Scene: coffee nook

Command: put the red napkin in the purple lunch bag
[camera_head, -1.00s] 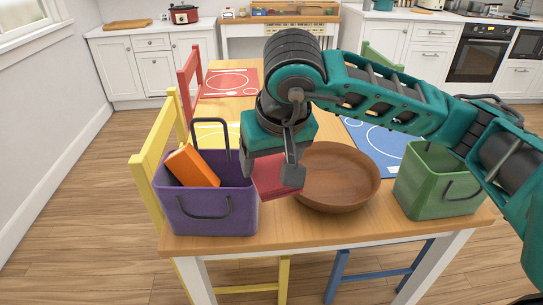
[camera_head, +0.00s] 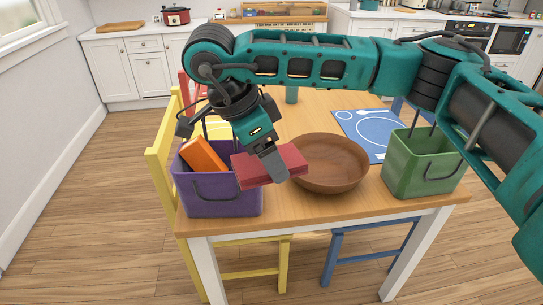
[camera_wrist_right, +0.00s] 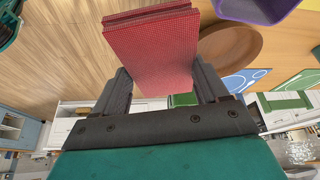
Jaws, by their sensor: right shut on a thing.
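The red napkin (camera_head: 262,168) is a thick folded block. My right gripper (camera_head: 272,170) is shut on it and holds it above the table, at the right rim of the purple lunch bag (camera_head: 218,207). In the right wrist view the napkin (camera_wrist_right: 152,50) sits between the two fingers (camera_wrist_right: 160,90). The purple bag stands open at the table's left front corner, with an orange box (camera_head: 203,155) tilted inside. Part of the bag shows at the top of the wrist view (camera_wrist_right: 255,8). The napkin hides the bag's right rim in the head view. My left gripper is not in view.
A brown wooden bowl (camera_head: 332,170) stands just right of the napkin. A green bag (camera_head: 415,170) is at the table's right end. A blue placemat (camera_head: 362,130) lies behind the bowl. A yellow chair (camera_head: 160,150) stands at the left edge.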

